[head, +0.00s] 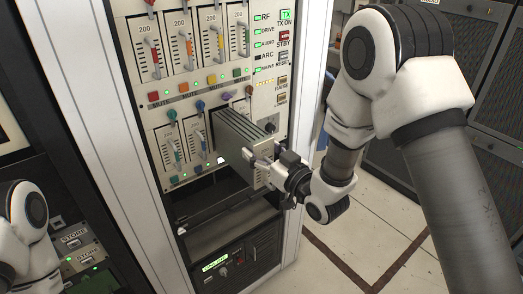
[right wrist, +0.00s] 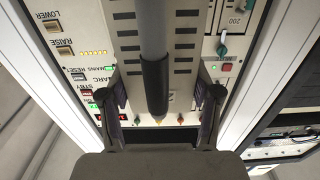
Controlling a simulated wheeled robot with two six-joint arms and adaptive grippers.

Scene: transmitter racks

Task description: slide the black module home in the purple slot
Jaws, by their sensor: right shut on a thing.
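The module (head: 240,138), a grey box with dark vent slots, sticks well out of the lower row of the rack, below the purple knob (head: 227,97). Its inner end is at the slot opening, which the box mostly hides. My right gripper (head: 268,166) is at the module's outer end and shut on it. In the right wrist view the module's vented face (right wrist: 184,35) lies ahead, with a dark handle (right wrist: 155,85) between the fingers of my right gripper (right wrist: 162,108). My left arm shows at the left edge of the head view; its gripper is out of view.
A row of modules with coloured handles (head: 186,48) is above. Switches and lit labels (head: 284,38) line the right side. A dark open bay (head: 212,197) lies below. The floor at right is clear.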

